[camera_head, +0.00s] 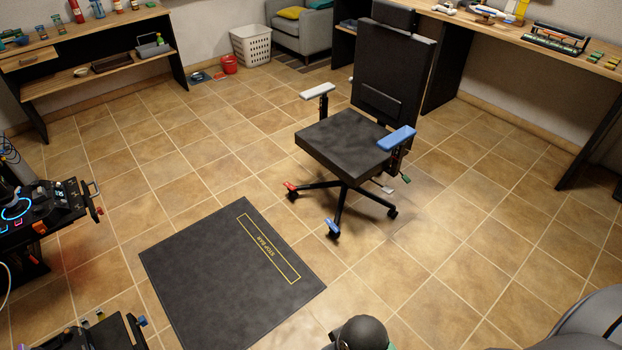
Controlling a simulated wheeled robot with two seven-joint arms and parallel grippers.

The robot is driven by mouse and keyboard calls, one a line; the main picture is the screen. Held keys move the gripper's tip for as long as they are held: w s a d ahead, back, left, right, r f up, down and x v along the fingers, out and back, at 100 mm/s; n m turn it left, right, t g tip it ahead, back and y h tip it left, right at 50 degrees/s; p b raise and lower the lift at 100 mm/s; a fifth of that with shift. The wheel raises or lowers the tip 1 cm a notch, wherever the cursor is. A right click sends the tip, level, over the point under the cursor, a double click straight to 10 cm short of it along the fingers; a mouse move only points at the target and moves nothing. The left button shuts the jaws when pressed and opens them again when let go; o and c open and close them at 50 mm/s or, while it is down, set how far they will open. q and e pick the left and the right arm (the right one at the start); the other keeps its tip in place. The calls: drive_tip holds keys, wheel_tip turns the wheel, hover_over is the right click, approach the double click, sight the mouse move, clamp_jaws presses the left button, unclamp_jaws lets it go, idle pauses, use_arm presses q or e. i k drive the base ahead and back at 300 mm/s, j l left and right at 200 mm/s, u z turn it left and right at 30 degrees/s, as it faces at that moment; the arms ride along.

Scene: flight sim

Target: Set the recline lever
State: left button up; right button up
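A black office chair (343,140) stands upright on the tiled floor, facing the lower left. It has a white armrest pad (318,91) on the left and a blue one (397,138) on the right. Under the seat's right side are a green-tipped lever (406,179) and a pale paddle (387,190). I cannot tell which is the recline lever. Red (290,186) and blue (333,227) parts sit at the wheeled base. Neither gripper is in view.
A black mat (215,290) with a yellow-outlined strip lies in front of the chair. Control panels (50,208) stand at the left edge. Desks line the back left (95,30) and right (480,25). A white basket (250,46) is at the back. Floor right of the chair is clear.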

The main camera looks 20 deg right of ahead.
sight(406, 178)
drive_tip(key=k+l+z, duration=0.15)
drive_tip(key=l+z, duration=0.25)
drive_tip(key=l, duration=0.55)
drive_tip(key=l+z, duration=0.35)
drive_tip(key=l, duration=0.6)
